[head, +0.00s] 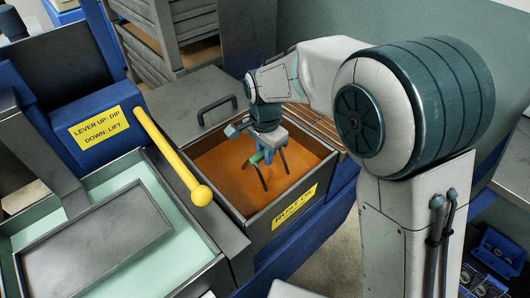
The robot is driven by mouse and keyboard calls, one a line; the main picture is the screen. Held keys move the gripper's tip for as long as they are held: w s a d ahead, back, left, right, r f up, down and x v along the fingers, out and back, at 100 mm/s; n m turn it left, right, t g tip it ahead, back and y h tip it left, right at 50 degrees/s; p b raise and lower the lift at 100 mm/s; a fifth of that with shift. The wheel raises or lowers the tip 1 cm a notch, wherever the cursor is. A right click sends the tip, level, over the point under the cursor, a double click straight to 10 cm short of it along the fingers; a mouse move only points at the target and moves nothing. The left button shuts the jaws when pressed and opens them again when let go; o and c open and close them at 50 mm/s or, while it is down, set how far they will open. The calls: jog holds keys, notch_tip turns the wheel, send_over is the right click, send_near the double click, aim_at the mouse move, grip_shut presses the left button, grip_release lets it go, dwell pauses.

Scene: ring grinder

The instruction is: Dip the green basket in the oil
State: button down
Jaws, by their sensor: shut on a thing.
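The green basket shows as a short green handle bar (257,157) with thin dark uprights below it. The uprights run down to the surface of the orange-brown oil (220,166), and no basket body shows above it. The oil fills an open grey tank (240,213) with a yellow label, partly readable as "RUST". My gripper (265,155) points down over the middle of the tank and is shut on the green handle. The fingertips are small, and the arm's wrist partly covers them.
Left of the oil tank is a tank of pale green liquid (180,247) with a grey plate. A yellow lever (172,152) with a ball end stands between the tanks, beside a sign reading "LEVER UP: DIP DOWN: LIFT". A grey lid with a handle (217,107) lies behind.

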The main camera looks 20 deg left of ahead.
notch_tip(320, 180, up, 17)
jog(key=p, duration=1.2)
dwell(1.2)
dwell(1.8)
